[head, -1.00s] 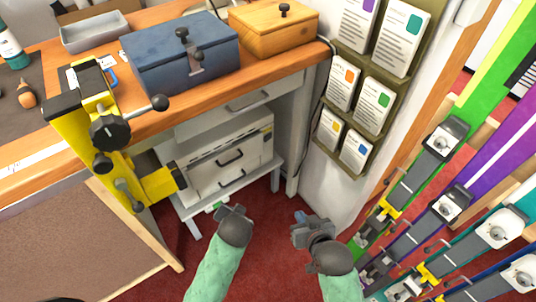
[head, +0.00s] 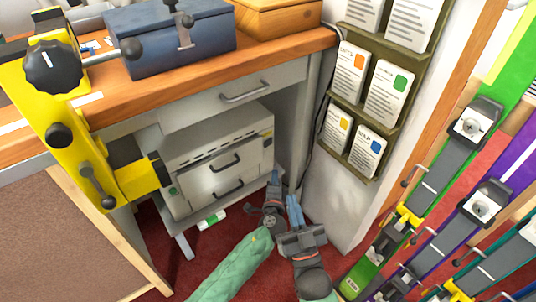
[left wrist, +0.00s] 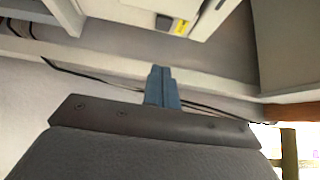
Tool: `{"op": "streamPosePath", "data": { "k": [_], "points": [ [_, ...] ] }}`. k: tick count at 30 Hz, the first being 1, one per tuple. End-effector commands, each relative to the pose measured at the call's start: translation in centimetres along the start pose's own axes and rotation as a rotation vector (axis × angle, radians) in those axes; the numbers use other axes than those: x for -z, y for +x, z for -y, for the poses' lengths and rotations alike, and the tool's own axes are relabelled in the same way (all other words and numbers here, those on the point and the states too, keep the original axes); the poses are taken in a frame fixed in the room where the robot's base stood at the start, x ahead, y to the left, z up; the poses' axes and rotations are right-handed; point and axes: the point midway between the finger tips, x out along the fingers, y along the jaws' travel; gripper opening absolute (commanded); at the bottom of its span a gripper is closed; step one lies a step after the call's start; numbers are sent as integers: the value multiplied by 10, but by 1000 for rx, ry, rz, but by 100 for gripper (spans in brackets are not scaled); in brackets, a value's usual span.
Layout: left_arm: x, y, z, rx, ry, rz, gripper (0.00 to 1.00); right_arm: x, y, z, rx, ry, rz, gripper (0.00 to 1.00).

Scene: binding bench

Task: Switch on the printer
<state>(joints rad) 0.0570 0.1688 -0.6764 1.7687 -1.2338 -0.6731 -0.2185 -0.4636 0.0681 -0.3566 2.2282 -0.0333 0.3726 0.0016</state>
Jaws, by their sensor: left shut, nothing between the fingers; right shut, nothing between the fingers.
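The printer (head: 200,168) is an off-white box with two dark-handled drawers, on a low grey stand under the bench. A small yellow mark is near its right front edge, and a small green spot is at its lower left front. My left gripper (head: 275,178) is shut and empty, just right of the printer's lower right side. Its blue-grey fingers (left wrist: 161,86) are together in the left wrist view, where part of the printer (left wrist: 130,12) with a yellow label shows at the top. My right gripper (head: 293,205) is shut and empty, close beside the left one.
A drawer (head: 240,92) sits in the bench above the printer. A yellow clamp-like frame (head: 85,150) stands at the left. A wall card rack (head: 340,98) and a black cable are at the right.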

Motion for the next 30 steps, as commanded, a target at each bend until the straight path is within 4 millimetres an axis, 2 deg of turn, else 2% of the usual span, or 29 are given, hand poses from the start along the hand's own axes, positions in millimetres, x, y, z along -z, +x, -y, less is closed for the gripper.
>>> {"op": "streamPosePath", "data": {
  "k": [7, 11, 17, 28, 30],
  "points": [
    [-1, 1, 0, -1, -2, 2, 0, 0, 0, 0, 0, 0, 0, 0],
    [-1, 10, 1, 1, -2, 2, 0, 3, 1, 0, 1, -1, -9, 0],
    [-1, 40, 1, 0, -2, 3, 0, 13, 4, 0, 3, -4, -45, 0],
    [-1, 101, 1, 1, -3, 4, 0, 46, 9, 3, 11, -11, -160, 0],
    [-10, 108, 0, -1, 0, 4, 0, 55, 11, 4, 13, -12, -187, 0]
  ]
}}
